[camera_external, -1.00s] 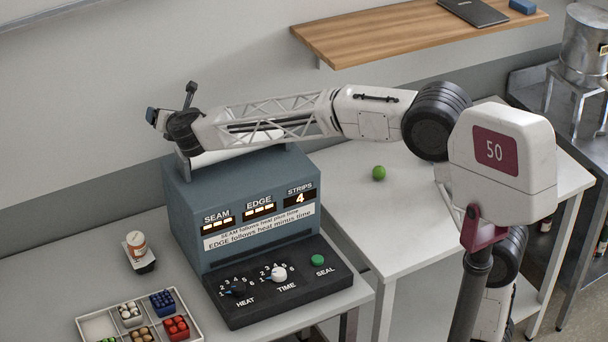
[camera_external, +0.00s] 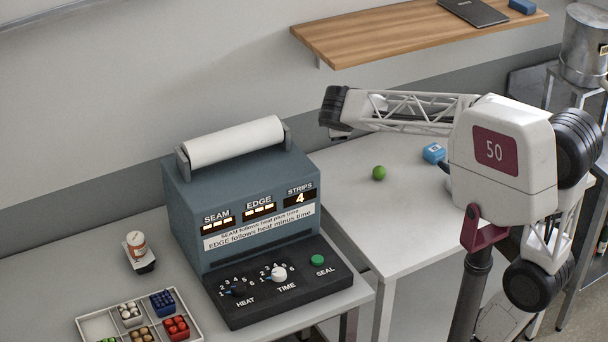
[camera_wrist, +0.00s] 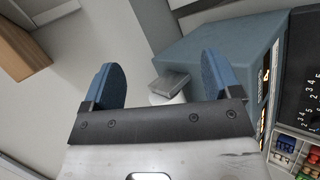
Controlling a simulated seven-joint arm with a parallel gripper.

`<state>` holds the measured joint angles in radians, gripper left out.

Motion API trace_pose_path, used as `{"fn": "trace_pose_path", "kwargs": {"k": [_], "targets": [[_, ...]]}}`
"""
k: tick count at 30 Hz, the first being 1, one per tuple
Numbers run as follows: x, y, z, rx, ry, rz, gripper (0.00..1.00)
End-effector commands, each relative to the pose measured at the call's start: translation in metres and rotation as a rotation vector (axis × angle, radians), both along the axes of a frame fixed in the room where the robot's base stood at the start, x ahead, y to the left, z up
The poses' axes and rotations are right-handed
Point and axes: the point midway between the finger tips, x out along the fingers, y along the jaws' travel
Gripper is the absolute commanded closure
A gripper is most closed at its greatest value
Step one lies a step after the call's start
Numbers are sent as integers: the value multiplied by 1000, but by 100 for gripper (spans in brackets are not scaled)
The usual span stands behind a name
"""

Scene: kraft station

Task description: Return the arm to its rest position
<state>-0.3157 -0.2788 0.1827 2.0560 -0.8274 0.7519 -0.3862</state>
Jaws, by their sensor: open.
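My gripper (camera_wrist: 162,68) shows in the wrist view with its two blue fingers wide apart and nothing held between them. Beyond the fingers are the blue-grey sealing machine (camera_wrist: 222,42) and a grey bracket at the end of its roll. In the external view my arm (camera_external: 415,108) is drawn back to the right of the machine (camera_external: 240,195), above the white side table (camera_external: 365,215). Its black joint (camera_external: 333,106) is at the left end of the visible link. My fingers cannot be made out clearly there.
A green ball (camera_external: 379,173) and a small blue item (camera_external: 433,153) are on the side table. A white roll (camera_external: 234,141) lies on top of the machine. A wooden shelf (camera_external: 400,40) is on the wall. A compartment tray (camera_external: 98,327) and a small orange-and-white container (camera_external: 136,244) are at left.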

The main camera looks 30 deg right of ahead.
Motion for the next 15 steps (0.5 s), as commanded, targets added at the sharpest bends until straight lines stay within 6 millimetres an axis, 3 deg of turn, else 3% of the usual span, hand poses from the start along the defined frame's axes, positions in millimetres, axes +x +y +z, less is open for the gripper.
{"fn": "trace_pose_path", "kwargs": {"k": [1,6,15], "targets": [[-17,-16,-5,44,10,-57,16],[-75,-54,-27,205,48,-252,16],[-180,-97,-71,485,110,-600,16]]}}
